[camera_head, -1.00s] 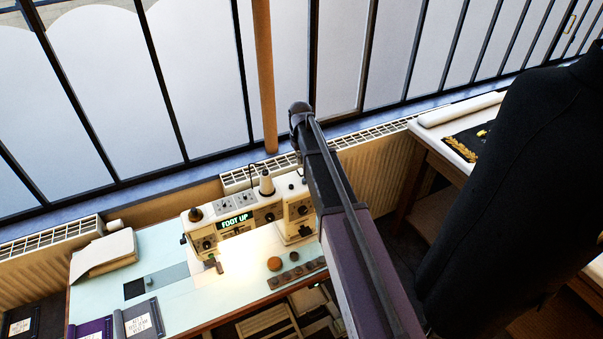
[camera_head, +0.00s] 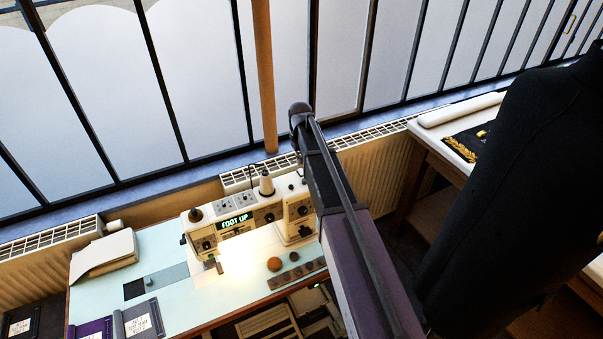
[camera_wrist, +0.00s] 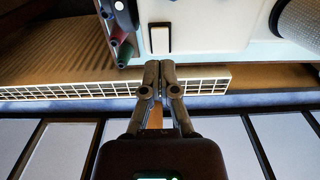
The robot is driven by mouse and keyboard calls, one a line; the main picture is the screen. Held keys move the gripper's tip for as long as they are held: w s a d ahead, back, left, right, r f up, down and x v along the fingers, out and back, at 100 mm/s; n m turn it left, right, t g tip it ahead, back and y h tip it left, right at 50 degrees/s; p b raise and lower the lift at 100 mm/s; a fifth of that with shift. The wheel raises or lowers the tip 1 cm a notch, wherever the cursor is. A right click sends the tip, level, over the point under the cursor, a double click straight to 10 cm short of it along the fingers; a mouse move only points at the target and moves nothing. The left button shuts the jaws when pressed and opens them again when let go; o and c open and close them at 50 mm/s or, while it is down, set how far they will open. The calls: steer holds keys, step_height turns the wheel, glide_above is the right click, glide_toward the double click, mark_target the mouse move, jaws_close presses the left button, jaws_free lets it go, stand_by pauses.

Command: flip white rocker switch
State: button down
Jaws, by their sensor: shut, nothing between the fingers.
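In the wrist view, a white rocker switch (camera_wrist: 160,39) in a dark surround sits on a white panel (camera_wrist: 205,30). My gripper (camera_wrist: 158,66) has its two fingers together, with nothing between them. In the picture, its tips lie just below the switch's lower edge; I cannot tell whether they touch it. In the head view, a cream sewing machine (camera_head: 267,215) with a lit "FOOT UP" display stands on the pale table. My arm crosses the view to its right. I cannot make out the switch or my gripper there.
Coloured spool-like pieces (camera_wrist: 120,35) lie left of the switch, and a grey round part (camera_wrist: 298,22) is at the right. A radiator grille (camera_wrist: 100,90) runs behind my fingers. A dark dress form (camera_head: 520,190) stands at the right of the head view.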

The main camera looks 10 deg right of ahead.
steer(key=shift+f+b, duration=1.55)
stand_by(1.4)
steer(key=shift+r, duration=0.1)
steer(key=shift+r+p, duration=3.45)
steer(key=shift+p, duration=0.1)
steer(key=s+f+m+b, duration=0.1)
steer(key=s+f+b, duration=0.3)
steer(key=s, duration=0.9)
steer(key=s+f+m+b, duration=0.2)
steer(key=s+f+b, duration=0.2)
steer(key=s, duration=1)
steer(key=shift+d, duration=0.25)
step_height(320, 180, up, 15)
steer(key=n+p, duration=1.5)
steer(key=n, duration=0.6)
glide_above(300, 170)
steer(key=s, duration=0.2)
steer(key=shift+s+r, duration=0.1)
